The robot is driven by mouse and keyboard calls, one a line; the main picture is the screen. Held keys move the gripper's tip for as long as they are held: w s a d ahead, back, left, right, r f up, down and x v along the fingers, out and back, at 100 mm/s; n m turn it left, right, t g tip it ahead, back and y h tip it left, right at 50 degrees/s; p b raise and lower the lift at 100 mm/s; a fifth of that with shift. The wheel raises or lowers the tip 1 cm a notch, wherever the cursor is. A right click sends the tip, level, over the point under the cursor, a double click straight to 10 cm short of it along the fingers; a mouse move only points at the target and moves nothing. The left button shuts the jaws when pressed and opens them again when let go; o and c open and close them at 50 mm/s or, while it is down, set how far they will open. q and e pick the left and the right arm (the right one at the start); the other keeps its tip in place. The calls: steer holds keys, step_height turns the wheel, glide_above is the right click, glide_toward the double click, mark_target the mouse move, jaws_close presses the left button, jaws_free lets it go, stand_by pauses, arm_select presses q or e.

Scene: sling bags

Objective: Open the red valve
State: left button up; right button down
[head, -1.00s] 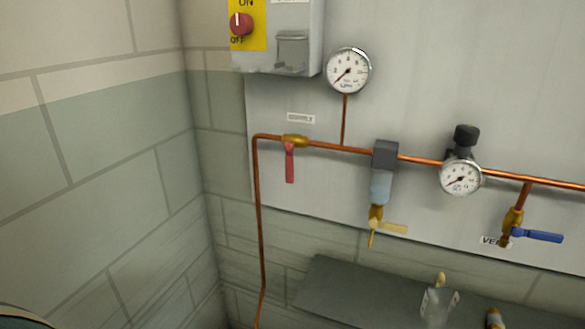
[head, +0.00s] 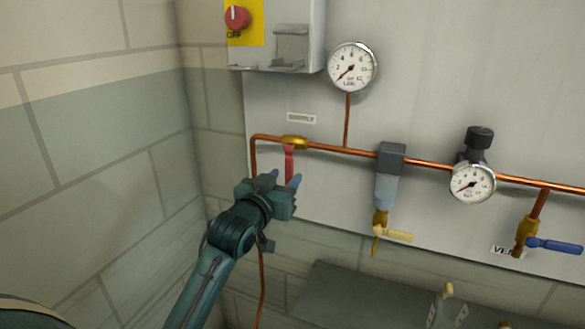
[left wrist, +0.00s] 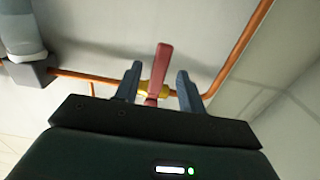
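The red valve handle (head: 289,162) hangs straight down from its brass body (head: 294,142), at right angles to the copper pipe. My left gripper (head: 284,181) is at the handle's lower part, in front of the panel. In the left wrist view, the gripper (left wrist: 156,84) is open, with one finger on each side of the red handle (left wrist: 160,66). Gaps show between the fingers and the handle, and how deep the handle sits between them is hard to tell. The handle's lower end is hidden by the gripper in the head view. My right gripper is not in view.
The copper pipe (head: 345,151) runs right past a filter (head: 386,190) and a regulator gauge (head: 472,184) to a blue-handled valve (head: 552,244). A round gauge (head: 351,67) and a switch box (head: 295,40) are above. A dark bench (head: 345,295) is below.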

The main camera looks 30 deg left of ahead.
mark_target(288, 175)
arm_select(q)
steer(key=shift+w+a, duration=0.1)
steer(key=shift+w, duration=2.4)
steer(key=shift+c, duration=0.6)
jaws_close()
